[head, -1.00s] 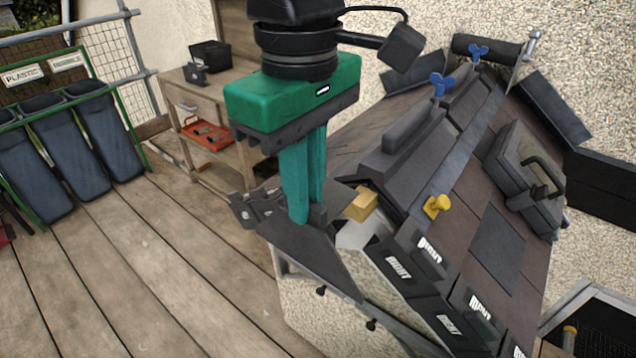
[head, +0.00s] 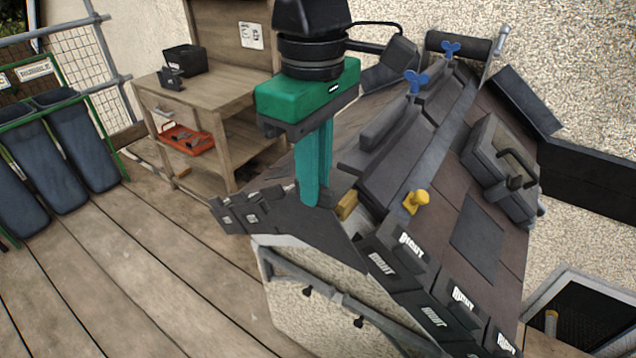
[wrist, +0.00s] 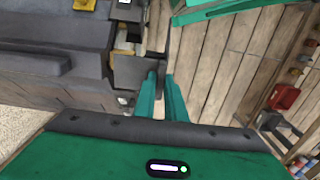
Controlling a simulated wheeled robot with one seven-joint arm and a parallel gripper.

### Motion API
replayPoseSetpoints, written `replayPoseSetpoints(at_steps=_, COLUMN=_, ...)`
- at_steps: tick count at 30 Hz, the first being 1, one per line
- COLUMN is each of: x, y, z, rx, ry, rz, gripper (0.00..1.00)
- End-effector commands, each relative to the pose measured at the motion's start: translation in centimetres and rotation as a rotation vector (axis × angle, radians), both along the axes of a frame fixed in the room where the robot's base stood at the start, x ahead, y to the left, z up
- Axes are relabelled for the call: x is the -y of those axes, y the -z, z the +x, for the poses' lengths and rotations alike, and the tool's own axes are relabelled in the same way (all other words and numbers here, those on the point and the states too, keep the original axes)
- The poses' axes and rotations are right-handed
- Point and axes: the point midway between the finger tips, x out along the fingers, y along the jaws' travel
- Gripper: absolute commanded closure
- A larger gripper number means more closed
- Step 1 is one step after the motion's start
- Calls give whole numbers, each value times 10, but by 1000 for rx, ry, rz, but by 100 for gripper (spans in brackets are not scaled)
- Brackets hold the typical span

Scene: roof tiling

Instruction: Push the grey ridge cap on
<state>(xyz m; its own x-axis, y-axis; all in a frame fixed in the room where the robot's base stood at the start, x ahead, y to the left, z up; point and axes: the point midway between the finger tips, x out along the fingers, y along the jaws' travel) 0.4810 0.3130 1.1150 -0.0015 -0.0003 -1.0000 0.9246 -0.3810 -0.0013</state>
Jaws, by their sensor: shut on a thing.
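In the head view, a dark grey ridge cap (head: 375,160) with a raised bar lies along the near ridge. A yellow block (head: 347,205) shows under its near end, and a yellow knob (head: 416,201) stands to its right. My gripper (head: 316,198) points down left of the block, above the dark grey gable edge. Its teal fingers are shut on a small dark grey piece, mostly hidden between the tips; I cannot tell its full shape. In the wrist view, the fingers (wrist: 162,98) are at the right edge of a grey block (wrist: 135,73).
Two blue wing screws (head: 415,80) stand along the ridge. A dark grey case (head: 500,160) rests on the right slope. A wooden bench (head: 215,95) with a red tray (head: 187,139) stands behind at left. Blue bins (head: 65,150) stand far left. The deck between is clear.

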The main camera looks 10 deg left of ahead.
Motion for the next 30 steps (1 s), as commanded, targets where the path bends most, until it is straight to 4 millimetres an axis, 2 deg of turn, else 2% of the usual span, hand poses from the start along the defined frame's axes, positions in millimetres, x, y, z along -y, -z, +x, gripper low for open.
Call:
replayPoseSetpoints(at_steps=2, x=2, y=0, z=6, rx=0, ry=3, rz=0, gripper=100)
replayPoseSetpoints(at_steps=30, x=7, y=-1, z=12, rx=0, ry=2, rz=0, gripper=100)
